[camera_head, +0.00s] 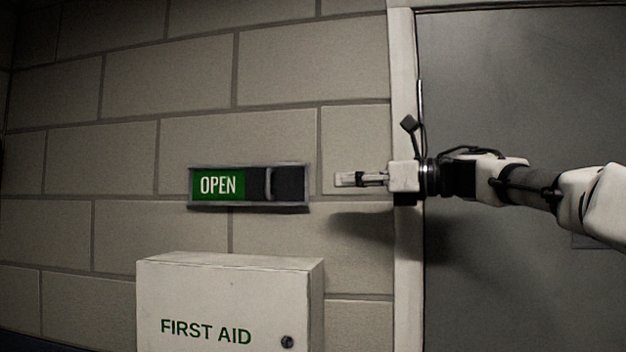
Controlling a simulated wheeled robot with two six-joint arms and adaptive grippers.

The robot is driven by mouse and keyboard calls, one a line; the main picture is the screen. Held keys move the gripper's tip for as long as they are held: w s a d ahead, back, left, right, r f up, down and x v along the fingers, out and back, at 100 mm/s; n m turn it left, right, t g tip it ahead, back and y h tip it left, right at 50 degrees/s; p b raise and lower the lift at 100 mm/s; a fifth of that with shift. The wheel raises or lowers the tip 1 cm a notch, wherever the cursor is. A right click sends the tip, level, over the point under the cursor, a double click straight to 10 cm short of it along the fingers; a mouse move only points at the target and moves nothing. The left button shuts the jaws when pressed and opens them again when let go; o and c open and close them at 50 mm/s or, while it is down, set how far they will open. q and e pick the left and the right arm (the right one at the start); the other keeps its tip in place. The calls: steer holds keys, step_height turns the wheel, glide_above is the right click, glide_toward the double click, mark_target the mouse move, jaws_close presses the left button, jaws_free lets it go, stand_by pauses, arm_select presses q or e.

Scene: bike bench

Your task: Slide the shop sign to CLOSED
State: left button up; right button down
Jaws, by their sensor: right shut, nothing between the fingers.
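The shop sign (287,184) is a flat framed slider on the block wall. Its left part shows the word OPEN in white on green (220,185). A dark sliding panel covers the right part, with an upright grey handle (268,184) near its left edge. My right gripper (340,180) comes in from the right at about the sign's height. It is shut and empty, its fingertips pointing left, a short gap to the right of the sign's frame. It does not touch the handle. My left gripper is not in view.
A white FIRST AID box (230,290) with a round lock is mounted on the wall below the sign. A grey door (500,100) with a pale frame (402,60) is on the right, behind my right arm. The wall left of the sign is clear.

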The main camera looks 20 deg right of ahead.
steer(key=p+x, duration=0.5)
steer(key=x, duration=0.8)
steer(key=shift+w+f+p, duration=0.15)
steer(key=shift+p, duration=0.15)
steer(key=shift+a, duration=0.1)
